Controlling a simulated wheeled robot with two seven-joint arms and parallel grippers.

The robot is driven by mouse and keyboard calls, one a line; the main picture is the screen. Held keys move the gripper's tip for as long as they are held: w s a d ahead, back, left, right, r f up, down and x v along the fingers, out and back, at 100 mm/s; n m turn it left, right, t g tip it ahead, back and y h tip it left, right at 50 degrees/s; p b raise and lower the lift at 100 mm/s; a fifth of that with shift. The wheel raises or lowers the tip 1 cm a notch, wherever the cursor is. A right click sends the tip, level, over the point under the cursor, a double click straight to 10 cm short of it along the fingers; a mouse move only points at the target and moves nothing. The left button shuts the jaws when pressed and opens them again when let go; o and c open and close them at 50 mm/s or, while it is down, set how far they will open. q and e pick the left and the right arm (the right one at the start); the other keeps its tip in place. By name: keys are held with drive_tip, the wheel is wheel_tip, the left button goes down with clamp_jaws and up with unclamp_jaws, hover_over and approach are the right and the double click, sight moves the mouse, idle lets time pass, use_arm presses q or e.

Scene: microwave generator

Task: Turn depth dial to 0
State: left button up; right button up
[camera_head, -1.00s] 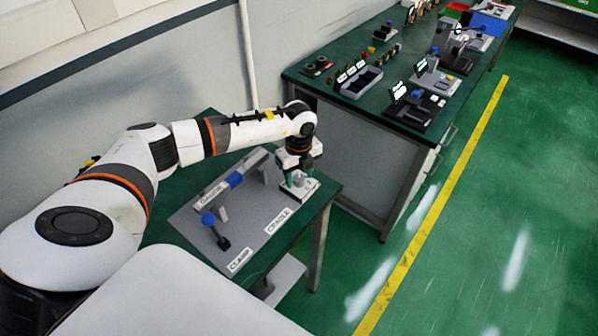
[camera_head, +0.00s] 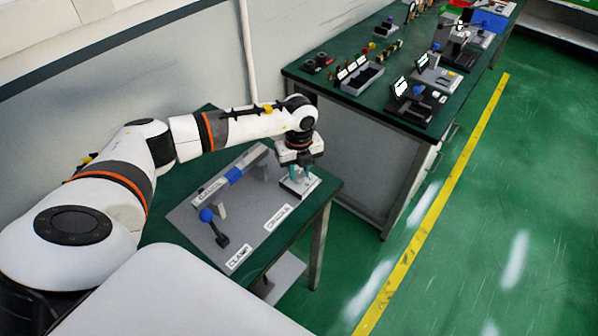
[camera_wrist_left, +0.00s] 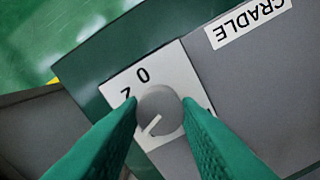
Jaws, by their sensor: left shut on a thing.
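The depth dial (camera_wrist_left: 160,112) is a round grey knob on a white plate (camera_wrist_left: 178,68) in the left wrist view. The plate shows a 0 and a 2 near the knob's upper left; other marks are hidden by my fingers. The knob's light pointer line slants toward the lower left, away from the 0. My left gripper (camera_wrist_left: 160,106) has its green fingers on both sides of the knob, shut on it. In the head view my left gripper (camera_head: 302,177) points down over the plate at the near table's right corner. My right gripper is out of view.
The near green table (camera_head: 318,200) carries a grey board with a blue-ended lever (camera_head: 206,215), a blue-banded bar (camera_head: 233,175) and CLAMP and CRADLE labels. A longer bench (camera_head: 345,105) with trays and devices stands behind. Green floor lies clear at right.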

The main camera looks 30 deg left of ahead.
use_arm(q)
drive_tip(key=m+b, duration=0.2)
drive_tip(key=m, duration=0.1)
drive_tip(key=shift+f+m+b, duration=0.15)
drive_tip(key=shift+m+b, duration=0.15)
drive_tip(key=shift+m, duration=0.1)
drive_tip(key=m+b, duration=0.2)
drive_tip(key=shift+m, duration=0.3)
drive_tip(key=m+b, duration=0.4)
drive_tip(key=m, duration=0.1)
drive_tip(key=m+b, duration=0.3)
drive_tip(key=m, duration=0.3)
drive_tip(key=shift+b, duration=0.3)
drive_tip(key=m+b, duration=0.1)
drive_tip(key=m, duration=0.1)
drive_tip(key=m+b, duration=0.1)
drive_tip(key=m, duration=0.1)
drive_tip(key=shift+r+m, duration=0.2)
drive_tip(key=shift+m, duration=0.2)
drive_tip(key=shift+r, duration=0.1)
drive_tip(key=o, duration=1)
drive_tip(key=shift+b, duration=0.3)
